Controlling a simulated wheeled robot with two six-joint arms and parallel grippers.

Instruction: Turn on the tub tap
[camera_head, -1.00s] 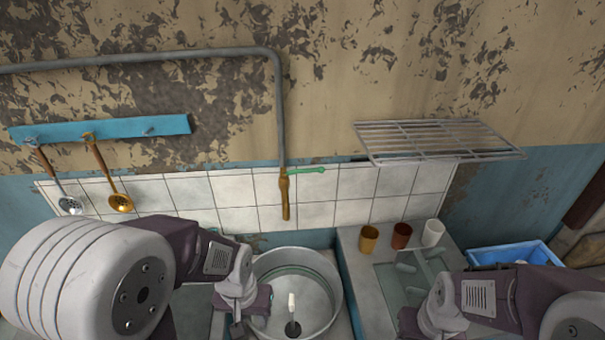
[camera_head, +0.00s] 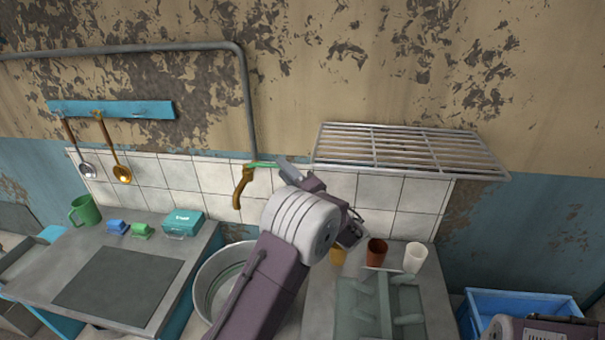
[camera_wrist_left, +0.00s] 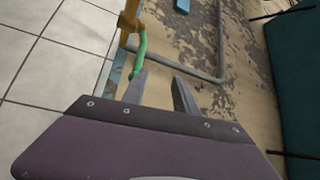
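The brass tub tap (camera_head: 242,184) hangs on the tiled wall at the end of the grey pipe, above the round metal tub (camera_head: 206,287). Its green handle (camera_head: 260,164) points right; in the left wrist view the handle (camera_wrist_left: 140,53) reaches down close to the tip of one finger. My left gripper (camera_head: 290,170) is raised just right of the handle. In the left wrist view my left gripper (camera_wrist_left: 158,84) has its fingers apart with nothing between them. I cannot tell whether a finger touches the handle. My right gripper is out of view.
A wire rack (camera_head: 408,150) sticks out from the wall to the right. Brown (camera_head: 376,252) and white cups (camera_head: 415,258) stand below it, with a blue crate (camera_head: 520,308) at far right. A counter (camera_head: 125,275) with a green mug (camera_head: 85,211) is at left.

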